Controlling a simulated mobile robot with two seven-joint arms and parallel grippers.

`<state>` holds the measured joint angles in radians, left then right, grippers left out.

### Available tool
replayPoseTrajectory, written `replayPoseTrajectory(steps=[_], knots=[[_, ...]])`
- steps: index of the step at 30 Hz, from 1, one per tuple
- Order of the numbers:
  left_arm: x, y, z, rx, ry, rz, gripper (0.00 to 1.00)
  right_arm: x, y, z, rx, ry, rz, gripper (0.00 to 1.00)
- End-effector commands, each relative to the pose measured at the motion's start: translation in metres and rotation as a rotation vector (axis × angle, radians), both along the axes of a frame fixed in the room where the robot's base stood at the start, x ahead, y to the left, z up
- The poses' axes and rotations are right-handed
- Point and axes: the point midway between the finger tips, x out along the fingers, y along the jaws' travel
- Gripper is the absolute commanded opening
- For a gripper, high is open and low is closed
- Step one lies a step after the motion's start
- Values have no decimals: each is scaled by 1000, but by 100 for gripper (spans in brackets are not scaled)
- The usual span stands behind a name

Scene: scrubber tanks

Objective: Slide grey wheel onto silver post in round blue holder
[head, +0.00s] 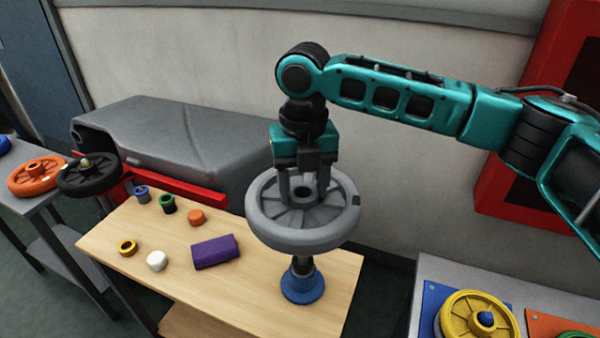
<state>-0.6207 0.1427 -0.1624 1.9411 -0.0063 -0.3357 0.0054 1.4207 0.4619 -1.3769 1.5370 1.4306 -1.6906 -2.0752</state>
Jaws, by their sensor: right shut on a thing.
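The grey wheel (262,228) is spoked and lies roughly flat in the air over the wooden table. My right gripper (304,190) points down and is shut on the grey wheel near its hub. The round blue holder (303,288) stands on the table right below the wheel. The wheel hides the post's top, so I cannot tell whether the post is inside the hub. My left gripper is not in view.
On the wooden table (125,220) lie a purple block (215,252) and several small coloured pieces. Orange (35,176) and black (75,182) wheels are at left. A yellow wheel (458,318) is at lower right. A grey machine (175,140) stands behind the table.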

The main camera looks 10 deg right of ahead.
Motion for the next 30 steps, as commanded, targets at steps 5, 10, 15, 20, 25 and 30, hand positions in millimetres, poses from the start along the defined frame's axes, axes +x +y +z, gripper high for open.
replayPoseTrajectory(steps=[5, 10, 15, 20, 25, 30], knots=[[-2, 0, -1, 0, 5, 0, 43, 0, 0, -6, 1, -2, -1, 0], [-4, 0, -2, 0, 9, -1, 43, 0, 0, -20, 0, -2, 0, 0], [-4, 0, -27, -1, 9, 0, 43, 0, 0, -40, 1, -3, 0, 0], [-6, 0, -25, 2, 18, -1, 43, 0, 0, -48, 2, -1, 0, 0], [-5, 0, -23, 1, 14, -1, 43, 0, 0, -55, 2, -2, 0, 0], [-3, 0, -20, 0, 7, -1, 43, 0, 0, -55, 2, -3, 0, 0]])
